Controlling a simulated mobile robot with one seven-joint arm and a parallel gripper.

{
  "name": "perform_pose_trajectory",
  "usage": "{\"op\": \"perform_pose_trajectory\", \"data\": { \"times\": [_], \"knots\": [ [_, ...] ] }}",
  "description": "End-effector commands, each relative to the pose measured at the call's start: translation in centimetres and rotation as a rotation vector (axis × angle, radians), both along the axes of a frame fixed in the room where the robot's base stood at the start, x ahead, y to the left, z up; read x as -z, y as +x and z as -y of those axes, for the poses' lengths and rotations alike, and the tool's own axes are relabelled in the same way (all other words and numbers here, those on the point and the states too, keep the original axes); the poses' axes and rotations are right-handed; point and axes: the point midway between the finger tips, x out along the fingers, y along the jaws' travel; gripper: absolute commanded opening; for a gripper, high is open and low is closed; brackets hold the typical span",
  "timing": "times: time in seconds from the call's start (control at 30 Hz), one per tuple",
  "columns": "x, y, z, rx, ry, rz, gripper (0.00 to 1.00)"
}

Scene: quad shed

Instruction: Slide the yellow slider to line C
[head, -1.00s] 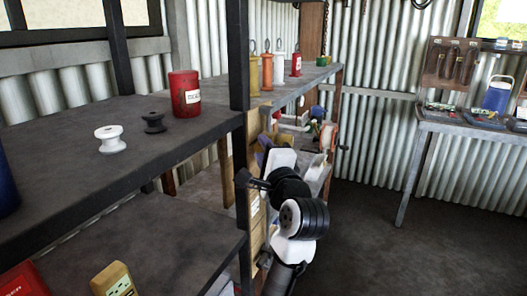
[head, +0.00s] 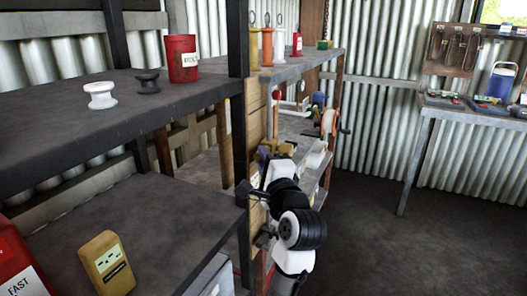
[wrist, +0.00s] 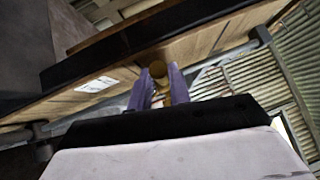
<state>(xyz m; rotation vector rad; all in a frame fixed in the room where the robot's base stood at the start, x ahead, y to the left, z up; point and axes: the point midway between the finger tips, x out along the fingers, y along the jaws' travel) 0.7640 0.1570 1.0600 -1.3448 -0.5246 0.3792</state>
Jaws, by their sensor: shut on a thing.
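In the wrist view, my gripper (wrist: 157,82) has its two purple fingers close on either side of a yellow-brown knob (wrist: 158,69), which looks like the yellow slider. The fingers are shut on it, beside a long wooden board (wrist: 195,50) with a dark edge. In the head view, a yellow piece (head: 276,147) shows just beyond my arm, by the wooden board (head: 255,120) at the shelf end. My fingers are mostly hidden there by my own wrist. A white label (wrist: 95,85) is on the board; its writing, and any line C, cannot be read.
A dark shelf (head: 60,115) on the left carries a white spool (head: 100,95), a black spool (head: 148,82) and a red can (head: 183,60). A yellow box (head: 106,265) stands on the lower shelf. A workbench (head: 455,108) is at the right, with open floor before it.

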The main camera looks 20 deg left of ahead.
Motion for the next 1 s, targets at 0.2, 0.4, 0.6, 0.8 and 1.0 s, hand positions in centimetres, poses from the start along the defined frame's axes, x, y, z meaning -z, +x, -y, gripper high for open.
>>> {"op": "perform_pose_trajectory", "data": {
  "times": [0.2, 0.4, 0.6, 0.8, 1.0],
  "knots": [
    [2.60, 0.00, 0.00, -0.001, -0.003, -0.005, 0.00],
    [2.50, 0.00, -0.01, -0.001, -0.003, -0.005, 0.00],
    [2.42, 0.00, 0.00, -0.001, -0.002, -0.003, 0.31],
    [2.36, 0.00, 0.01, 0.000, -0.001, -0.002, 0.41],
    [2.39, -0.17, 0.14, 0.001, -0.001, -0.001, 0.41]
  ]
}}
